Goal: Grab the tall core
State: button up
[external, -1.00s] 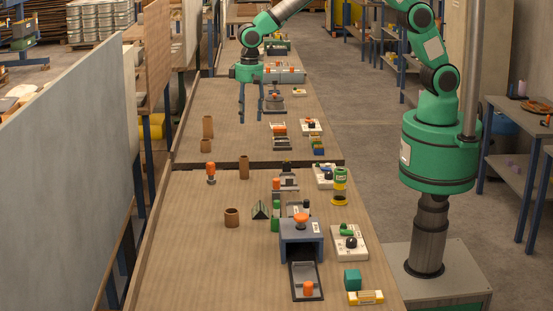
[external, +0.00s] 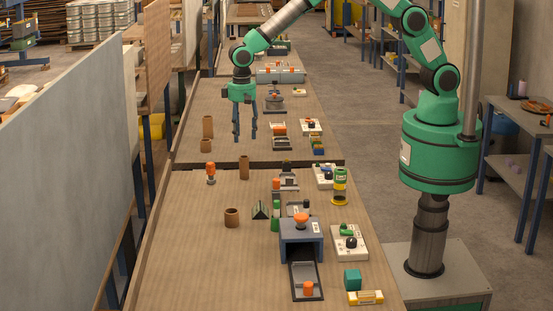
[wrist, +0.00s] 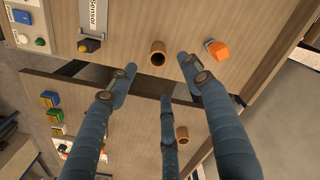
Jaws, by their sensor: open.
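Several brown hollow cores stand on the tables. A tall narrow core (external: 244,168) stands upright near the back edge of the near table; in the wrist view its open top (wrist: 157,52) shows beyond the fingertips. Another tall core (external: 208,127) stands on the far table, with a shorter one (external: 206,146) just in front. A short wide core (external: 231,217) stands farther forward on the near table. My gripper (external: 245,137) is open, empty and pointing down above the far table's near end, behind the near-table tall core. Its spread blue fingers (wrist: 158,75) also show in the wrist view.
An orange-topped tool (external: 211,173) stands left of the near-table tall core. A dark gap separates the two tables. Devices, including a blue-grey box with an orange knob (external: 301,222), line the right side. The near table's left part is mostly clear.

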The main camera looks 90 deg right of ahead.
aim_at(244, 157)
notch_tip(244, 157, down, 7)
jog(key=shift+r, duration=0.15)
dwell(0.4)
jog(key=shift+s+d+f+b, duration=0.15)
jog(key=shift+f+b, duration=0.35)
jog(key=shift+f, duration=2.2)
jog(key=c, duration=1)
